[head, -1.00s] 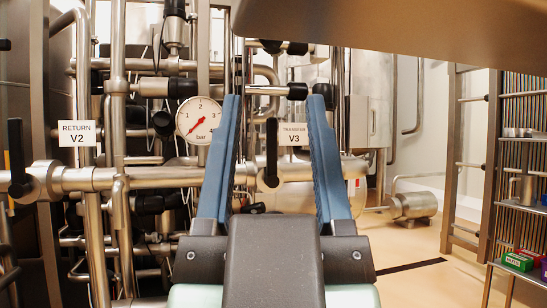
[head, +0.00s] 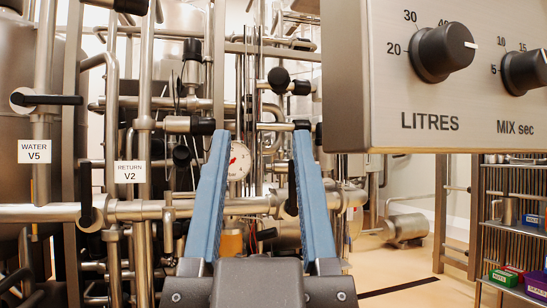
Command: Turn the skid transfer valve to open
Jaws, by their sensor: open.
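The black transfer valve handle (head: 291,190) shows on the horizontal steel pipe, just left of the right finger's inner edge and partly hidden by it. Its visible part looks upright. Its V3 label is hidden, apparently behind that finger. My gripper (head: 261,140) is open, with two blue fingers spread wide, pointing forward and upward, and nothing held between them. The fingers overlap the handle in the picture; I see no clear contact, and the depth gap is hard to tell.
The RETURN V2 handle (head: 86,192) hangs upright; the WATER V5 handle (head: 50,100) lies horizontal. A pressure gauge (head: 238,160) is partly hidden by the left finger. A control panel (head: 430,90) with knobs fills the upper right. A shelf rack (head: 515,215) stands right; floor is clear before it.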

